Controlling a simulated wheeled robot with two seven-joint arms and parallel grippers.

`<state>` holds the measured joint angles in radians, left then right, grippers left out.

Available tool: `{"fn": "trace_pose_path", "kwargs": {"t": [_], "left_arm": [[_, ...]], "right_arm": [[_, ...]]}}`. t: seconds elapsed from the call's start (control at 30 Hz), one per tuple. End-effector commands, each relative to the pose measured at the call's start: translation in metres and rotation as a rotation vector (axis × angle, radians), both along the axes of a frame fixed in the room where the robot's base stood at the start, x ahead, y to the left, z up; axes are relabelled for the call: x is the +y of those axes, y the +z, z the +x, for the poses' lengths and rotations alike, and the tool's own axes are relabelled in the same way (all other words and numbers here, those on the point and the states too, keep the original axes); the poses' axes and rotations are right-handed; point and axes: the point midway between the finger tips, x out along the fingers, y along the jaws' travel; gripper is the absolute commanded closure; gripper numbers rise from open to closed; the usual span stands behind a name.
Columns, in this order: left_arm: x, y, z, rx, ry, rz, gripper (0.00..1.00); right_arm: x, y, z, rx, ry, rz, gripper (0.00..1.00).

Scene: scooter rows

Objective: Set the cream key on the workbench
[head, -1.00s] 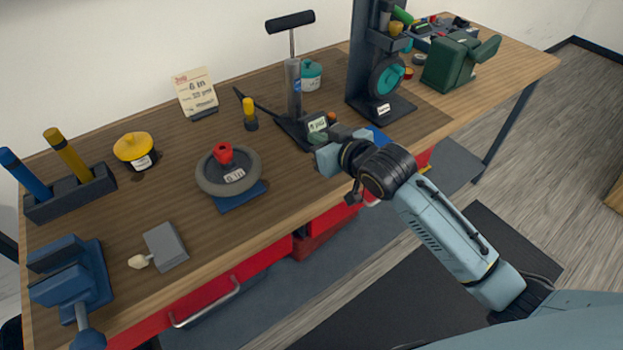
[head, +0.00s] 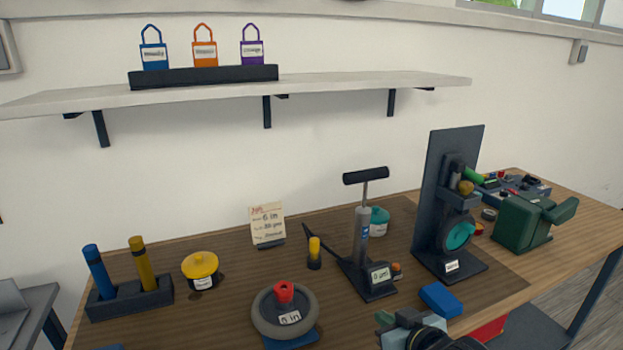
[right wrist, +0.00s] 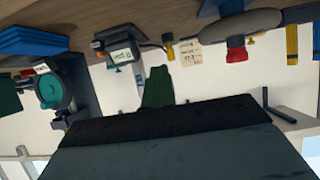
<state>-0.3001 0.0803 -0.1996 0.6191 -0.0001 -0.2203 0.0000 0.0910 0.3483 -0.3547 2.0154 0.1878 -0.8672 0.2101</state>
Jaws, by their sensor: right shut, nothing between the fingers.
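The cream key does not show in either current view. The workbench (head: 215,318) is a brown wooden top along the wall, with many things on it. My right gripper (head: 386,322) is at the lower edge of the head view, by the bench's front side, near the pump base and a blue block (head: 441,300). It is shut with nothing in it. The right wrist view is upside down and shows the bench and pump, with no key. My left gripper is not in view.
A hand pump (head: 362,240), a grey wheel (head: 284,312), a yellow-lidded pot (head: 201,270) and a black stand (head: 447,210) occupy the bench. A wall shelf (head: 330,90) holds three coloured tags. Bare wood shows between the pot and the wheel.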

Motion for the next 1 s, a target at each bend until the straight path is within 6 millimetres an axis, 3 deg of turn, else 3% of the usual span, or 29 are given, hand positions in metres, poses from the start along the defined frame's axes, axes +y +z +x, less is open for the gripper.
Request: {"fn": "trace_pose_path", "kwargs": {"t": [0.1,0.3,0.7,0.73,1.0], "left_arm": [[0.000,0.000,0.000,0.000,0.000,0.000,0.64],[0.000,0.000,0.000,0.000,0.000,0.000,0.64],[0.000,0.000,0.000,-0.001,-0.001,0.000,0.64],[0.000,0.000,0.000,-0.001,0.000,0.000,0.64],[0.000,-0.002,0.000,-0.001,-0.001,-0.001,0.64]], "right_arm": [[-0.006,-0.041,-0.063,0.175,-0.035,-0.045,1.00],[-0.028,-0.078,-0.153,0.421,-0.091,-0.126,1.00],[-0.060,-0.096,-0.275,0.747,-0.161,-0.220,1.00],[-0.062,-0.096,-0.284,0.772,-0.165,-0.226,1.00],[-0.059,-0.157,-0.269,0.791,-0.157,-0.232,1.00]]}}
